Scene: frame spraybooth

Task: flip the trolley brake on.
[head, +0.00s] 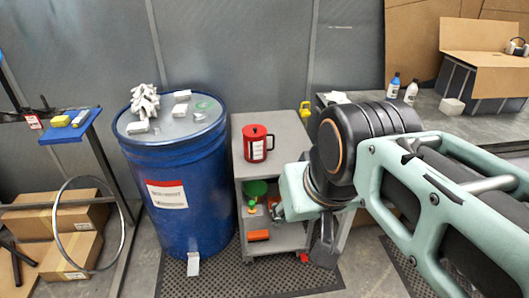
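The trolley (241,157) is a grey shelved cart in the middle of the head view, beside a blue drum. A small red part (303,257) shows low at the trolley's right, near the floor; it may be the brake, but it is too small to be sure. My gripper (321,260) is a dark shape pointing down at the trolley's right side, just right of the red part. I cannot tell whether they touch. Its fingers are not clear, so open or shut cannot be told. My arm hides the trolley's right side and part of its shelves.
A red can (257,144) stands on the trolley top, with a yellow item (305,108) at its back corner. The blue drum (183,190) stands close on the left. A bench (440,125) with bottles and a box is at right. Dark matting (215,280) covers the floor in front.

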